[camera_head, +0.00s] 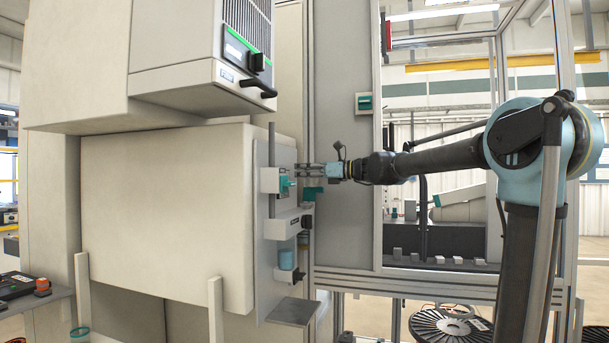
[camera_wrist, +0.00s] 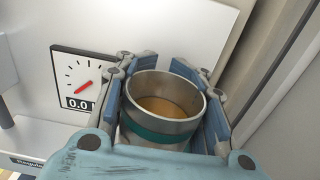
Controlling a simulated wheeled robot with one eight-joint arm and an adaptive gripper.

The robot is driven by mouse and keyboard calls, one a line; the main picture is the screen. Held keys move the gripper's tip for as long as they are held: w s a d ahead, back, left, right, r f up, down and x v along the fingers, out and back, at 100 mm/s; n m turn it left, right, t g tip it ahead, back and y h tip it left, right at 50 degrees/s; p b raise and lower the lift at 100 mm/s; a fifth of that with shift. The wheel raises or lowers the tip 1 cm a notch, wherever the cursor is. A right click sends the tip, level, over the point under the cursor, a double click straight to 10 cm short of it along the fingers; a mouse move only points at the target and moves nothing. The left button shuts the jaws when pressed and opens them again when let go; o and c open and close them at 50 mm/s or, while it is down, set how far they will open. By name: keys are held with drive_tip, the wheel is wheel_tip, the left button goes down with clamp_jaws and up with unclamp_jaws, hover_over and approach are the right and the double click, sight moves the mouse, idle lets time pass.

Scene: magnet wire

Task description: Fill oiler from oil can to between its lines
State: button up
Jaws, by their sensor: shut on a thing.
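My gripper (camera_wrist: 163,68) is shut on an open-topped metal can (camera_wrist: 165,127) with a teal band. Amber liquid (camera_wrist: 163,106) shows inside the can, below its rim. In the head view my gripper (camera_head: 305,170) reaches left to the front of a pale wall panel (camera_head: 266,235); the can is hard to make out there. A small blue cup-like vessel (camera_head: 286,259) is low on this panel, below a grey housing with a black knob (camera_head: 306,221). I cannot tell whether it is the oiler, and no level lines can be read.
A dial with a red needle and a 0.0 readout (camera_wrist: 82,104) is left of the can in the wrist view. A grey shelf (camera_head: 292,312) juts from the panel's bottom. A large cabinet (camera_head: 165,205) stands left, and a metal frame post (camera_head: 309,110) rises behind my gripper.

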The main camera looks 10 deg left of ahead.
sight(308, 185)
drive_tip(key=shift+d, duration=0.1)
drive_tip(key=shift+d+f+m+h, duration=0.25)
drive_tip(key=shift+f+m+h, duration=0.1)
drive_tip(key=shift+f+h, duration=0.45)
drive_tip(key=shift+d+f+m+h, duration=0.2)
drive_tip(key=shift+f+m+h, duration=0.25)
drive_tip(key=shift+h, duration=0.55)
drive_tip(key=h, duration=0.1)
drive_tip(key=f+g+h, duration=0.1)
drive_tip(key=h, duration=0.1)
drive_tip(key=shift+s+d+f+m, duration=0.15)
drive_tip(key=shift+d+m, duration=0.15)
drive_tip(key=shift+m, duration=0.1)
drive_tip(key=shift+s+g+h, duration=0.15)
drive_tip(key=shift+g+h, duration=0.15)
drive_tip(key=shift+h, duration=0.1)
drive_tip(key=shift+s+d+f+m+g+h, duration=0.1)
drive_tip(key=shift+d+f+m+g+h, duration=0.15)
drive_tip(key=shift+h, duration=0.5)
drive_tip(key=shift+d+f+m+g+h, duration=0.15)
drive_tip(key=shift+f+g+h, duration=0.15)
drive_tip(key=shift+h, duration=0.45)
idle(3.5)
